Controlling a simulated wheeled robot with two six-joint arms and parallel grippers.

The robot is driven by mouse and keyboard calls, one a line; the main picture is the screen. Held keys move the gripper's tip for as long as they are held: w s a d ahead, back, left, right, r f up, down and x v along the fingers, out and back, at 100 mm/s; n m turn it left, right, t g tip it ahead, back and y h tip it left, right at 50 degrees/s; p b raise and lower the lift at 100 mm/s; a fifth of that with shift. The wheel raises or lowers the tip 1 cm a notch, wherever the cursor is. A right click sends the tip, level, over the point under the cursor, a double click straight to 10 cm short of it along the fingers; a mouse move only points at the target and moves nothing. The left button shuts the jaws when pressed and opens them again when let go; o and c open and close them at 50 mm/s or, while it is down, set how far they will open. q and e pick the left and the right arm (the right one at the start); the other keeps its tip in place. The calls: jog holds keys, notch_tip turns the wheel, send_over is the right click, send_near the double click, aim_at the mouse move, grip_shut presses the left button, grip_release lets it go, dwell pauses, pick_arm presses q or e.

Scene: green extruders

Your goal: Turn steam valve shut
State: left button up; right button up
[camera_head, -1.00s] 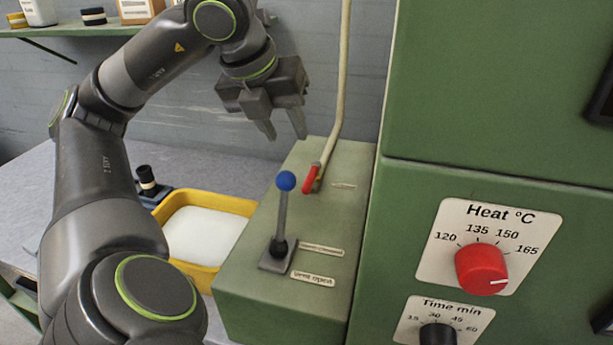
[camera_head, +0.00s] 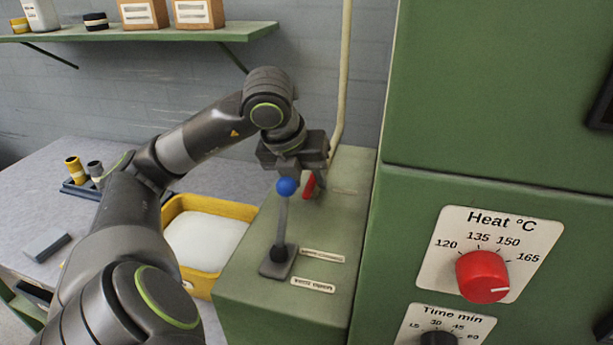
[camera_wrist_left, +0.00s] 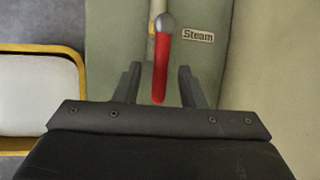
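The steam valve's red lever (camera_head: 309,186) is on the green box (camera_head: 235,285), at the foot of the cream pipe (camera_head: 344,80). In the left wrist view the red lever (camera_wrist_left: 161,68) stands beside a "Steam" label (camera_wrist_left: 198,35). My left gripper (camera_head: 303,190) is over the lever. In the wrist view its two fingers (camera_wrist_left: 158,88) are apart, one on each side of the lever's near end, with gaps between. In the head view the gripper partly hides the lever and its pivot. My right gripper is in neither view.
A blue-knobbed lever (camera_head: 287,187) stands upright on the box, close in front of my left gripper. A yellow tray (camera_head: 187,205) with white contents is left of the box. A green cabinet with a red heat knob (camera_head: 482,276) is at right.

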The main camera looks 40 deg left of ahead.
pick_arm(q)
grip_shut()
dwell(0.3)
